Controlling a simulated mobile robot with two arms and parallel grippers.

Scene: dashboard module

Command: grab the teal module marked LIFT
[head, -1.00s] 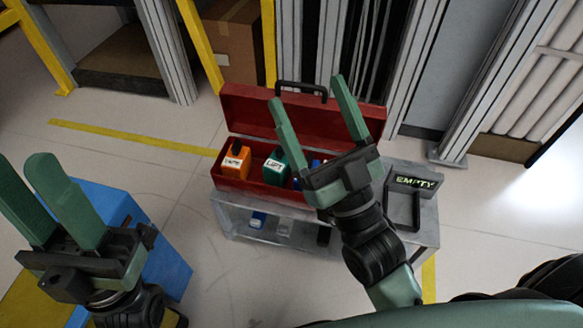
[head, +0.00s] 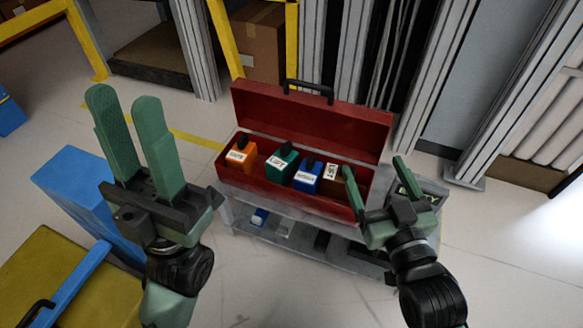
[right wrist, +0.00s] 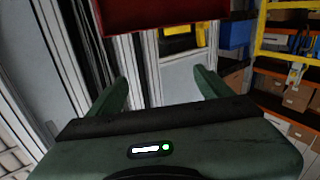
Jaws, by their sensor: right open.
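The teal module marked LIFT (head: 281,161) stands in the open red toolbox (head: 310,197), between an orange module (head: 241,154) and a blue module (head: 308,175). My left gripper (head: 133,118) is open and empty, left of the toolbox and apart from it. My right gripper (head: 376,182) is open and empty at the right end of the toolbox, in front of it in the picture; whether it touches the box cannot be told. In the right wrist view the open fingers (right wrist: 163,88) have nothing between them, and a red part of the toolbox (right wrist: 160,12) shows at the top.
Blue and yellow boxes (head: 75,190) stand at the lower left. The raised lid (head: 310,120) is behind the modules.

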